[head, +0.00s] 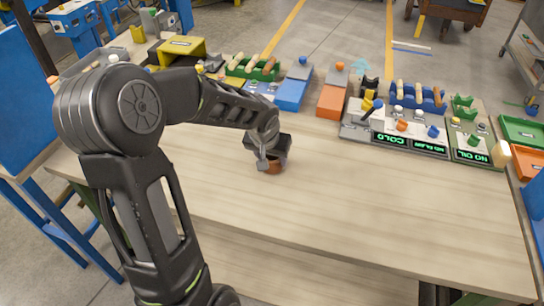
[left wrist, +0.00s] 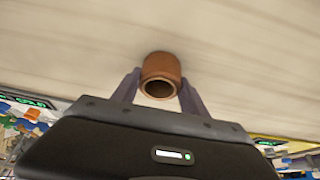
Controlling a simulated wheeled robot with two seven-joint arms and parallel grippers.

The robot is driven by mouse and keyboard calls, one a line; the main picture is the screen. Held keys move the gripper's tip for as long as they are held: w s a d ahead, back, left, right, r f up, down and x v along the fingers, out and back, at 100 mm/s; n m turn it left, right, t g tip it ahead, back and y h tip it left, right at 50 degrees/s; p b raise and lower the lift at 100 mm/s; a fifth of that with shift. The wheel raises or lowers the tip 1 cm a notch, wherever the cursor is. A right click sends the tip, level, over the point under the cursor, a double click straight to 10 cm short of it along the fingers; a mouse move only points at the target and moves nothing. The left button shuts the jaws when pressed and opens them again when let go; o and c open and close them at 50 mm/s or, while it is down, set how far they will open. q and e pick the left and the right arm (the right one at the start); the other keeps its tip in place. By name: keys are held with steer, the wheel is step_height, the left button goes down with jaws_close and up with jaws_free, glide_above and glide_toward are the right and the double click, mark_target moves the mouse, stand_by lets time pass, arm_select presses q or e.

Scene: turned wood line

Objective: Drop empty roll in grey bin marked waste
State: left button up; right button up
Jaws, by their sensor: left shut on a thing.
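A short brown hollow roll (left wrist: 161,67) is between the two fingers of my left gripper (left wrist: 160,80), its open end facing the wrist camera. In the head view the roll (head: 272,166) shows below my left gripper (head: 270,158), at the bare middle of the table. The gripper is shut on it. I cannot tell whether the roll touches the table or is just above it. A grey bin (head: 92,61) stands at the table's far left, partly hidden by my arm; no waste mark is readable on it. My right gripper is not in view.
The wooden table (head: 380,215) is clear at the front and right. Along its back stand a yellow box (head: 180,46), a blue block (head: 294,90), an orange block (head: 333,98) and panels with pegs and green lettering (head: 405,140). Green and orange trays lie at far right.

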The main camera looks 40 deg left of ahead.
arm_select(q)
steer(key=o, duration=1.4)
steer(key=shift+o, duration=0.2)
steer(key=shift+s+r, duration=0.1)
steer(key=shift+r, duration=0.3)
steer(key=v, duration=1.1)
steer(key=shift+r, duration=0.15)
steer(key=shift+o, duration=0.2)
steer(key=shift+s+d, duration=0.1)
